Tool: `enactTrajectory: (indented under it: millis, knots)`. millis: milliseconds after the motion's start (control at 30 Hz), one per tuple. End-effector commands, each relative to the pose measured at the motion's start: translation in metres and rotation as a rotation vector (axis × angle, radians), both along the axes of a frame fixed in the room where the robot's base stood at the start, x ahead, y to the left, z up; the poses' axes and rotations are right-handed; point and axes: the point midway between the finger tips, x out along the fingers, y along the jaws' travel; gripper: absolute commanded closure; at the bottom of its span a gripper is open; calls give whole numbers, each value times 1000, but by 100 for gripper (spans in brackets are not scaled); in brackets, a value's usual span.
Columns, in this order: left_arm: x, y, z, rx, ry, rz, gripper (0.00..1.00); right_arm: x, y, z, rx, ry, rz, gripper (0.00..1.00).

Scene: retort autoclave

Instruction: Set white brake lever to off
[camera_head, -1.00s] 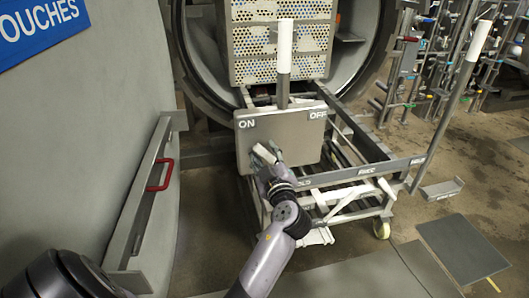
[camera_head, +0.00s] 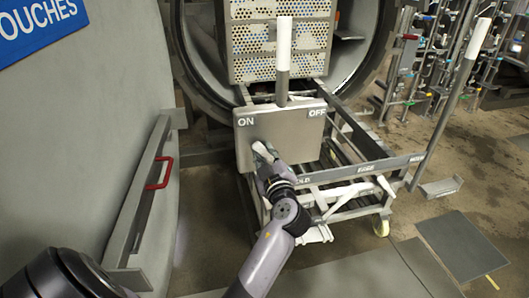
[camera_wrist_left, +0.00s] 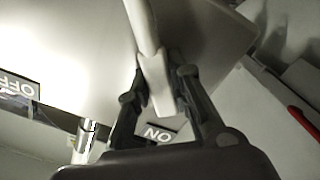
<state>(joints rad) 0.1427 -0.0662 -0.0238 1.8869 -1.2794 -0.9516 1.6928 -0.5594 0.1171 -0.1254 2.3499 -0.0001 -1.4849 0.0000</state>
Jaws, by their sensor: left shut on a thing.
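The white brake lever (camera_wrist_left: 143,28) runs down from the top of the left wrist view, its end near the ON label (camera_wrist_left: 160,133). My left gripper (camera_wrist_left: 158,76) is shut on it, with one finger on each side. In the head view my left gripper (camera_head: 262,150) is at the lower left of the grey panel (camera_head: 295,140), below its ON label; the gripper mostly hides the lever there. The panel's OFF label (camera_head: 317,112) is at its upper right. My right gripper is not in view.
A steel post with a white grip (camera_head: 284,40) stands upright behind the panel. The panel is on a metal cart frame (camera_head: 365,170) before the round autoclave opening. A red handle (camera_head: 159,173) is on the left, and another white-tipped post (camera_head: 478,38) leans at right.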

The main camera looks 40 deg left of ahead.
Motion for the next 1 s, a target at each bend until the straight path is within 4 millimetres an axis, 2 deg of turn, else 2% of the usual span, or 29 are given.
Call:
enactTrajectory:
  millis: [300, 400, 533, 933, 967, 1000]
  knots:
    - [2, -2, 1, 24, 29, 1, 100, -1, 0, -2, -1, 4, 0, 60]
    - [6, -5, 5, 71, 82, 1, 100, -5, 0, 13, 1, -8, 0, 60]
    - [11, -9, 9, 129, 151, 0, 100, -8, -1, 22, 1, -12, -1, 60]
    - [13, -11, 12, 163, 190, 1, 100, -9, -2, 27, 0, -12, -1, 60]
    - [13, -11, 12, 163, 190, 1, 80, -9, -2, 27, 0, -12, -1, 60]
    - [13, -11, 12, 163, 190, 1, 77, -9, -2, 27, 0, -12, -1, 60]
